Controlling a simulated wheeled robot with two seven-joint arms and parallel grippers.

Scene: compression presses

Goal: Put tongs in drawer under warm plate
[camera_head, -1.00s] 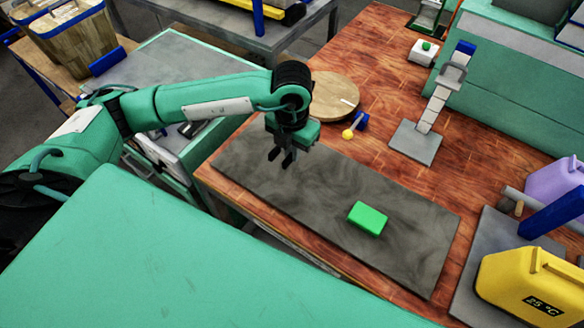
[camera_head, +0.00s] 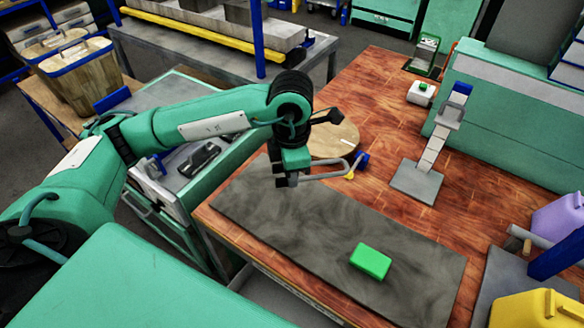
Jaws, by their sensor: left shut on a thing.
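My left gripper (camera_head: 287,181) is shut on a thin grey looped thing, which looks like the tongs (camera_head: 322,177). It holds them above the far left part of a dark grey slab (camera_head: 310,225) on the wooden table. The tongs point right, toward a small blue and yellow item (camera_head: 361,160) by the round wooden board. I cannot tell whether they touch it. A green block (camera_head: 370,262) lies on the slab; I cannot tell whether this slab is the warm plate. No drawer under it shows clearly. My right gripper is not in view.
A green cabinet (camera_head: 235,150) with a grey top stands left of the table, a black object (camera_head: 198,158) near its front. The round wooden board (camera_head: 335,135) and a grey stand (camera_head: 417,182) are beyond the slab. A yellow canister (camera_head: 525,310) is at lower right.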

